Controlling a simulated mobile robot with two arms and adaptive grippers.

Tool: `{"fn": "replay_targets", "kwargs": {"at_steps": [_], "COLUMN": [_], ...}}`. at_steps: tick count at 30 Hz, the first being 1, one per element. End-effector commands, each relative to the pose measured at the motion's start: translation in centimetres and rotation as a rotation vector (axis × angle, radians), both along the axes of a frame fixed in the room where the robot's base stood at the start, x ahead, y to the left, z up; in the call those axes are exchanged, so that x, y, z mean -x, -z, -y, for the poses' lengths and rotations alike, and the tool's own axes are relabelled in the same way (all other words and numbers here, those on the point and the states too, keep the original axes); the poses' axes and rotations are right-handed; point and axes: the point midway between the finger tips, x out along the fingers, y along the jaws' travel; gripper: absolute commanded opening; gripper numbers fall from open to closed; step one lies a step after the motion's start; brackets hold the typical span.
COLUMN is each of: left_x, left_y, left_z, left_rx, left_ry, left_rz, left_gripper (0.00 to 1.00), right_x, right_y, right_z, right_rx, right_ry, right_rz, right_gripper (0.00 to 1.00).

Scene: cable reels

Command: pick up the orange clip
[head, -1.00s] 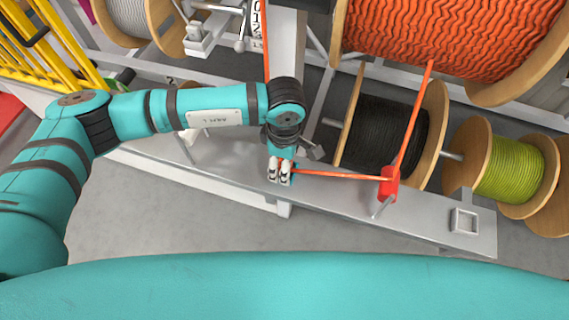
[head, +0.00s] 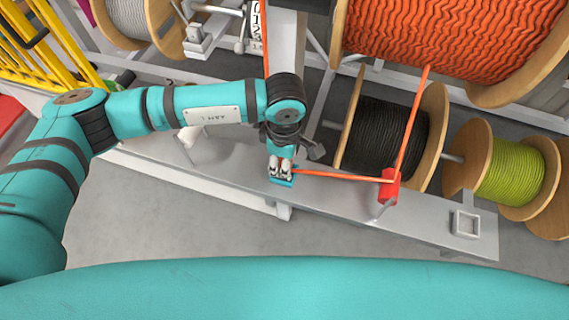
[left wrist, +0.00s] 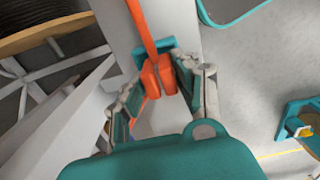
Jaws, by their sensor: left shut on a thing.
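The orange clip (left wrist: 158,76) shows in the left wrist view between the two fingers of my left gripper (left wrist: 160,85). It is a small two-part block at the end of the orange cable (left wrist: 146,25). The fingers are shut on it. In the head view my left gripper (head: 281,168) is above the grey beam (head: 235,178), and its fingers hide the clip. The orange cable (head: 340,176) runs from the fingers to a red guide (head: 390,187) on the right. My right gripper is not seen.
The large orange reel (head: 455,35) stands behind the beam at upper right. A black reel (head: 385,133) and a yellow-green reel (head: 512,170) stand below it. A square grey bracket (head: 466,222) is on the beam's right end. Grey floor lies in front.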

Motion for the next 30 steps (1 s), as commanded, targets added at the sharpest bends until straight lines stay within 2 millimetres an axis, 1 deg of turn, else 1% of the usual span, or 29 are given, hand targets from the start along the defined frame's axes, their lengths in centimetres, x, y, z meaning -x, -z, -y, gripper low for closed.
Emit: {"fn": "replay_targets", "kwargs": {"at_steps": [1,5,11,15,21,25,30], "left_x": [-0.1,0.1,4.1,7.3,11.0,12.5,13.3], "left_y": [-0.5,-2.4,-2.5,-2.8,-3.3,-3.6,-3.8], "left_z": [0.0,-0.1,-2.7,-4.8,-7.1,-8.1,-8.6], "left_rx": [0.002,0.001,0.0,0.002,0.001,0.001,0.002], "left_ry": [0.001,0.003,0.005,0.004,0.002,0.002,0.0], "left_rz": [0.004,0.004,0.001,0.002,0.001,0.002,0.002], "left_gripper": [0.0,0.0,0.0,0.0,0.0,0.0,0.0], "right_x": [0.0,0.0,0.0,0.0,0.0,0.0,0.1], "right_y": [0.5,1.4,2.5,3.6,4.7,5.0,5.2], "right_z": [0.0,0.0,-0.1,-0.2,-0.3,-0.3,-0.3], "right_rx": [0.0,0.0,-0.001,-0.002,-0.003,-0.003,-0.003], "right_ry": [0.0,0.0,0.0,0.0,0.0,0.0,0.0], "right_rz": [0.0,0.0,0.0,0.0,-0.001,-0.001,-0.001], "right_gripper": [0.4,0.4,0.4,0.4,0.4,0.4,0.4]}}
